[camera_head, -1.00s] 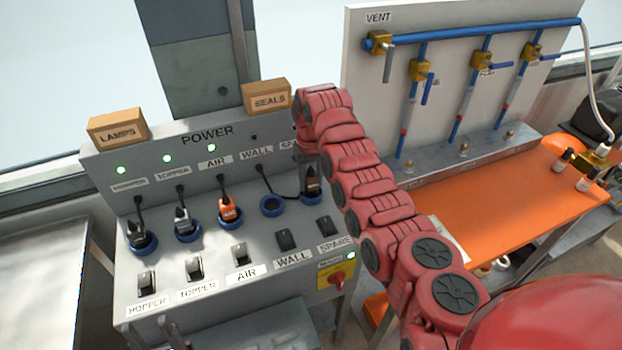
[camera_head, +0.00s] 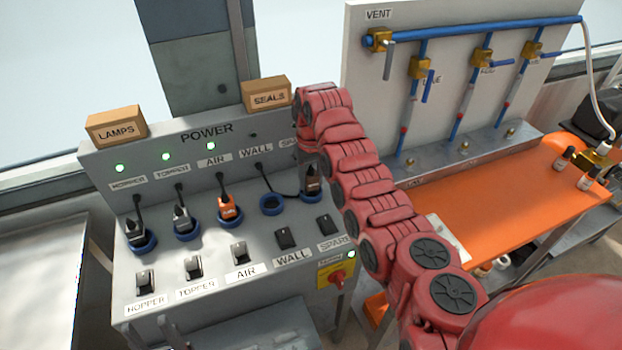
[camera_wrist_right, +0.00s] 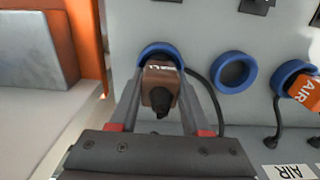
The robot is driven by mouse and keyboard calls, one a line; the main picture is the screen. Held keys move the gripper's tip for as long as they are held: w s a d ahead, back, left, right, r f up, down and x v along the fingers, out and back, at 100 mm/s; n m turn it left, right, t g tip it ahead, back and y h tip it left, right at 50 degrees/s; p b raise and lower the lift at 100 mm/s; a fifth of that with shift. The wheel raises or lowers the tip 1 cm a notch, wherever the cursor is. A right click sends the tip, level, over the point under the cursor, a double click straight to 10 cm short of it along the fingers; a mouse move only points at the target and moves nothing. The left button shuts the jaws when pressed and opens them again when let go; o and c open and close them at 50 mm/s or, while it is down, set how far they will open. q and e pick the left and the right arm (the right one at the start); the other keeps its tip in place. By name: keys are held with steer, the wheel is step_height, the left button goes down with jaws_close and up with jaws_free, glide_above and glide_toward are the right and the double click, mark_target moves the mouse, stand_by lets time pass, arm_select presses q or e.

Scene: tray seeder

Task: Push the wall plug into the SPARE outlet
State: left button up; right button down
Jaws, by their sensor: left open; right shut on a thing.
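The brown wall plug (camera_head: 312,182) is at the blue-ringed SPARE outlet (camera_wrist_right: 148,52), the rightmost of the row. In the right wrist view the plug (camera_wrist_right: 161,90) sits within the ring, its cord end toward the camera. I cannot tell whether it is fully seated. My right gripper (camera_wrist_right: 160,78) is shut on it, one finger on each side. In the head view my right arm hides part of the SPARE label. The WALL outlet (camera_head: 271,204) beside it is empty, and it also shows in the right wrist view (camera_wrist_right: 236,72).
An orange plug (camera_head: 229,208) and two grey plugs sit in the outlets further left. Rocker switches stand below, including WALL (camera_head: 285,237) and SPARE (camera_head: 325,225). Boxes marked LAMPS (camera_head: 115,126) and SEALS (camera_head: 267,94) stand on top. A dark cord passes by the WALL outlet.

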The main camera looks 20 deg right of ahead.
steer(key=shift+f, duration=0.4)
stand_by(0.6)
steer(key=shift+c, duration=1.4)
jaws_free()
